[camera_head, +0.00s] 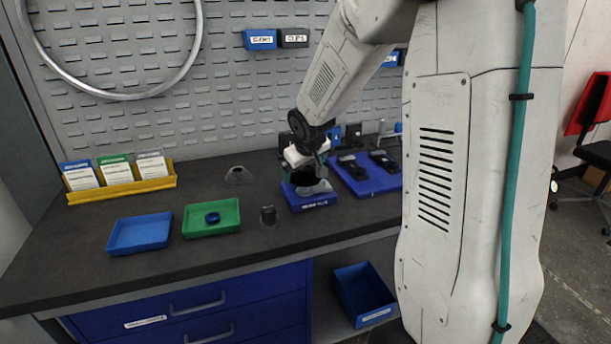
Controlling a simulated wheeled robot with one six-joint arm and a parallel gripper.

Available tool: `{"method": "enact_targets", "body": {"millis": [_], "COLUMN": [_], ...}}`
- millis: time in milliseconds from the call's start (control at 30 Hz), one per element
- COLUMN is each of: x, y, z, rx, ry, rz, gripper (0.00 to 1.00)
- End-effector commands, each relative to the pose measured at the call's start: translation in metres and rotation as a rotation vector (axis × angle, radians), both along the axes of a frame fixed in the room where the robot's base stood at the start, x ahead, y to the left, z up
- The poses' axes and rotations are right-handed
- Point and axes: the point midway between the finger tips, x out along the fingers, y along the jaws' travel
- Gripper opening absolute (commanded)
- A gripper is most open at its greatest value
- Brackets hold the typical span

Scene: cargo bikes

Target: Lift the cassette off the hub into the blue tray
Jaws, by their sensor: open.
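The blue tray (118,247) lies near the front left of the dark bench and looks empty. A blue stand (312,200) stands near the bench's middle, with a dark part and a grey part low on it. The hub and the cassette seem to be at this stand, but my gripper and wrist cover much of it. I cannot tell them apart or see how the cassette sits. My gripper (306,172) is open and hangs over the stand, close to the dark part. Whether it touches anything is too small to tell.
A green tray (229,228) holds a small dark-blue round part (212,218). A short dark post (268,216) stands between it and the stand. A blue base (376,186) with black pieces lies to the right. A yellow card rack (130,190) stands at back left.

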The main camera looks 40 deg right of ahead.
Motion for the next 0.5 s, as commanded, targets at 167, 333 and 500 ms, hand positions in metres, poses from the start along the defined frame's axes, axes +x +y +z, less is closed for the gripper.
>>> {"method": "enact_targets", "body": {"millis": [167,333,500], "x": [0.011,0.014,0.014], "y": [-0.007,-0.008,-0.008], "z": [-0.021,-0.026,-0.025], "rx": [0.001,0.000,0.000], "ry": [0.002,0.001,0.001], "rz": [-0.001,0.000,0.000], "gripper": [1.00,1.00,0.92]}}
